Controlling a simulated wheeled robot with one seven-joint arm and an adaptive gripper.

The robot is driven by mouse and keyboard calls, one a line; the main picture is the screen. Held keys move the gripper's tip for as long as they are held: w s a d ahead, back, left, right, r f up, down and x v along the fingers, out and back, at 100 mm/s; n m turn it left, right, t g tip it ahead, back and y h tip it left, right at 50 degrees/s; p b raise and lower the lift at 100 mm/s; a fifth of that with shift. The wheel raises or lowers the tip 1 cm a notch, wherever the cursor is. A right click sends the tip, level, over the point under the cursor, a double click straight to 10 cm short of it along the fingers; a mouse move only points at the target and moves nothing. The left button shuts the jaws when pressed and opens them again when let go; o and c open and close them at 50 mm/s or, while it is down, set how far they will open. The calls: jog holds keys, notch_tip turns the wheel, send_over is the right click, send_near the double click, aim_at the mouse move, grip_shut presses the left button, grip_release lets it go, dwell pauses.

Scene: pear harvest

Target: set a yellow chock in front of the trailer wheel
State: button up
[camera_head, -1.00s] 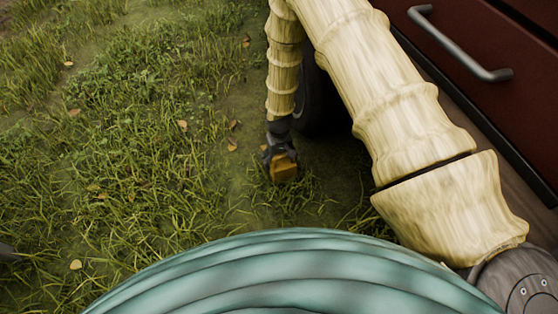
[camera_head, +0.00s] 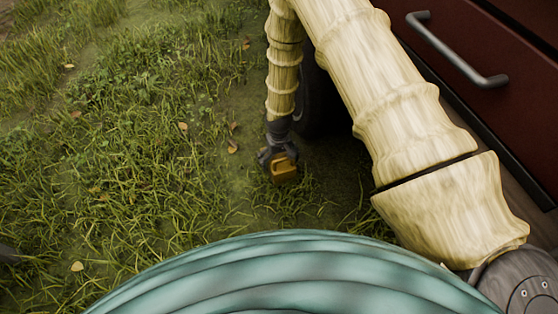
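The yellow chock (camera_head: 284,171) is low over or on the grass, directly below my gripper (camera_head: 277,158). My dark gripper is at its top, and its fingers look closed around the chock's upper part. I cannot tell whether the chock touches the ground. The dark trailer wheel (camera_head: 314,105) stands just behind and to the right of the chock, partly hidden by my pale arm. A gap shows between chock and wheel.
The dark red trailer side with a grey bar handle (camera_head: 457,50) fills the upper right. Open grass (camera_head: 130,150) with scattered leaves lies to the left. My teal body covers the bottom.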

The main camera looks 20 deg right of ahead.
aim_at(279, 156)
notch_tip(279, 156, up, 11)
jog(key=p, duration=0.5)
jog(key=shift+f, duration=0.15)
